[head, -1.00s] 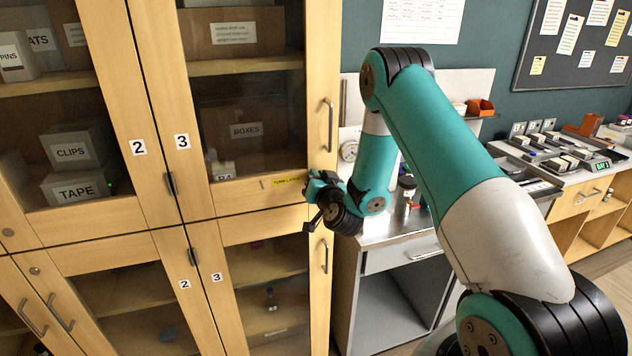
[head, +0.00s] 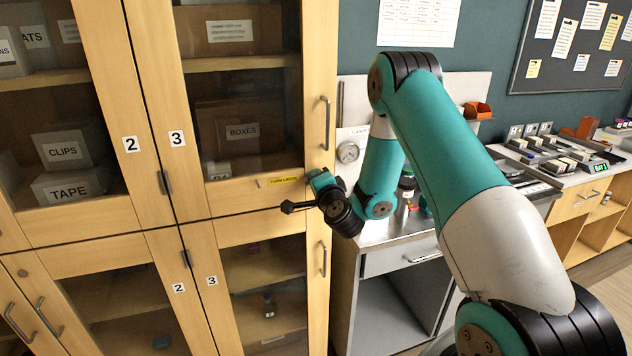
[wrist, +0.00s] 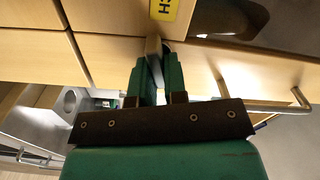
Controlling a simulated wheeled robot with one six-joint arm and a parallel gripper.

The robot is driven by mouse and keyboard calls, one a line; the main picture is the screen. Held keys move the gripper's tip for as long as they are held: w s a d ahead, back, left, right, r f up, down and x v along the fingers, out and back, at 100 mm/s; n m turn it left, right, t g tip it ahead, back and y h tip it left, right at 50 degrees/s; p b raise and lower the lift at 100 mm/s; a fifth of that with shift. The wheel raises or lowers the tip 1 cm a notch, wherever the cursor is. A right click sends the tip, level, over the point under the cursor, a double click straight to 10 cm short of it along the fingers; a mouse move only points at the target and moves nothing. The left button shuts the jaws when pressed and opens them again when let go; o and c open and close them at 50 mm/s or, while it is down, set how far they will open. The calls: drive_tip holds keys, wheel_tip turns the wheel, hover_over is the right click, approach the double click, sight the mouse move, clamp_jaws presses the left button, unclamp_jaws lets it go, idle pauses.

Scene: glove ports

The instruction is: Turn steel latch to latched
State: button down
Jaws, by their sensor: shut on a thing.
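The steel latch (wrist: 153,46) shows in the wrist view as a small grey metal piece between my two green fingers, by the cabinet's seam. My gripper (wrist: 157,66) is shut on it. In the head view my gripper (head: 318,180) is at the right part of door 3's lower rail, just right of the yellow latch label (head: 284,180). The latch is hidden behind the gripper there. Part of the same yellow label (wrist: 163,9) is at the top of the wrist view. I cannot tell the latch's exact angle.
Upper door 3 has a long vertical handle (head: 326,123) above my gripper; the lower door has another handle (head: 323,258) below it. A steel bench (head: 385,232) with bottles stands close to the right of the cabinet.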

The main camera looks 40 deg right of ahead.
drive_tip(key=shift+f+m, duration=0.15)
drive_tip(key=shift+m, duration=1.55)
drive_tip(key=c, duration=1.2)
unclamp_jaws()
drive_tip(key=shift+o, duration=0.2)
drive_tip(key=shift+b, duration=0.3)
